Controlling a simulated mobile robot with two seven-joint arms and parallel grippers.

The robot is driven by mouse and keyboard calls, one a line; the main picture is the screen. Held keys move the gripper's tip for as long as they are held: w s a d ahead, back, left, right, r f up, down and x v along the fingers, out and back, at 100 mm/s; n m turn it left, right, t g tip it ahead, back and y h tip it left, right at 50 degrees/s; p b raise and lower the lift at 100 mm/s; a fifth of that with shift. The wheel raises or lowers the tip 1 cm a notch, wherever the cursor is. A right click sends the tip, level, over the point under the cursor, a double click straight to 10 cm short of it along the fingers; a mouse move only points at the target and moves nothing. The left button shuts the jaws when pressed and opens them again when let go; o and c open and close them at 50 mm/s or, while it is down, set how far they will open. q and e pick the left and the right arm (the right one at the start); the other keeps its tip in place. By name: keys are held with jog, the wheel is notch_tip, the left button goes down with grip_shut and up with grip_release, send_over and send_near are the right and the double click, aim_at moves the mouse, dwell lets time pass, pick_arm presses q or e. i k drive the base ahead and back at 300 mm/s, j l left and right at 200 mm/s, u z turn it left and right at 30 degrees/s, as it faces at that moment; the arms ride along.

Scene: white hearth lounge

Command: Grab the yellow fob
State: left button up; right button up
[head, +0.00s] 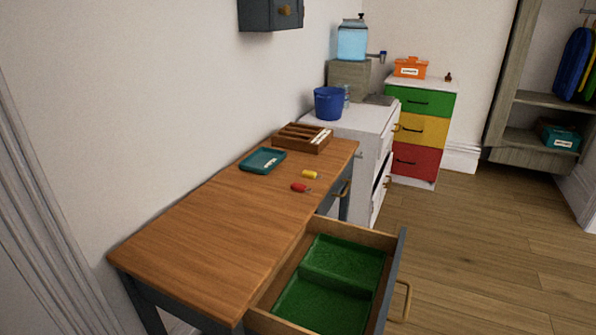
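A small yellow fob (310,174) lies on the wooden tabletop (215,215), towards its far right side. A red fob (299,187) lies on the same top, a little nearer and to the left of the yellow one. The two look apart. Neither of my grippers shows in the head view, so I see nothing holding the yellow fob.
A teal tray (248,167) and a wooden compartment box (287,147) stand behind the fobs. The table's drawer (394,275) is pulled open, with a green divided lining. A white cabinet (360,120) with a blue bucket (328,104) stands beyond. The near tabletop is clear.

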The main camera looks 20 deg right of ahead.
aim_at(308, 174)
jog(key=k+l, duration=0.15)
jog(key=l, duration=0.15)
jog(key=k+l, duration=0.25)
jog(key=l, duration=0.4)
jog(key=l+z, duration=0.1)
jog(key=l, duration=0.45)
jog(key=i+l, duration=0.1)
jog(key=l, duration=0.35)
jog(key=l+z, duration=0.1)
jog(key=l, duration=0.4)
jog(key=i, duration=0.05)
